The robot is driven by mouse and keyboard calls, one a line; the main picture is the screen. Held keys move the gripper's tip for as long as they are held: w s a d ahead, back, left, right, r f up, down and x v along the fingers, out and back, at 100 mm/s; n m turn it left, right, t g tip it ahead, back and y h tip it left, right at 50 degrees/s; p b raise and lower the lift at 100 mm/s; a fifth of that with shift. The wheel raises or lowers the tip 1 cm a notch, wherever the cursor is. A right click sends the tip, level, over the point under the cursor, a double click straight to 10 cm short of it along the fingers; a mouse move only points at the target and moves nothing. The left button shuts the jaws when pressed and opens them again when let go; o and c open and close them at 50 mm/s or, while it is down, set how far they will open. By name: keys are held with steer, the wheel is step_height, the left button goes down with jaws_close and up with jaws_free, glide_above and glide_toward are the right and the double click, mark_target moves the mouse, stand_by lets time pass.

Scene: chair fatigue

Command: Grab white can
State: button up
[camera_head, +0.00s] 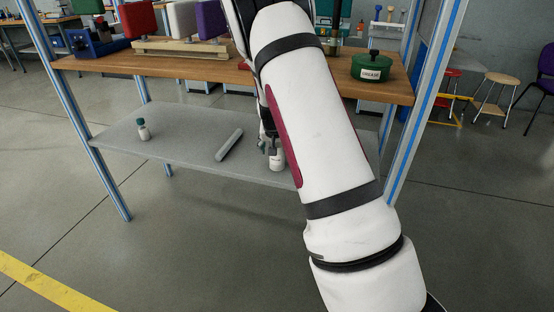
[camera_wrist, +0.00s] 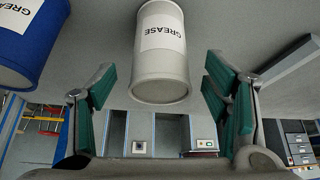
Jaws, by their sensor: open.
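The white can (camera_wrist: 162,62), labelled GREASE, shows upside down at the top centre of the wrist view. It also shows on the grey lower shelf in the head view (camera_head: 277,161), partly hidden by my arm. My gripper (camera_wrist: 160,80) is open, with one green-padded finger on each side of the can's near end. I see gaps between the pads and the can, and cannot tell how deep it sits between them. In the head view my gripper (camera_head: 268,148) is beside the can, mostly hidden by my arm.
A blue can (camera_wrist: 22,38) labelled GREASE is close at the wrist view's upper left. On the lower shelf (camera_head: 185,130) lie a grey bar (camera_head: 229,144) and a small bottle (camera_head: 143,130). The wooden tabletop (camera_head: 220,74) above holds a green pot (camera_head: 371,68). Blue-striped posts (camera_head: 84,145) frame the bench.

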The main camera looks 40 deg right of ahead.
steer(key=shift+x, duration=1.25)
steer(key=shift+r, duration=0.1)
steer(key=c, duration=1.5)
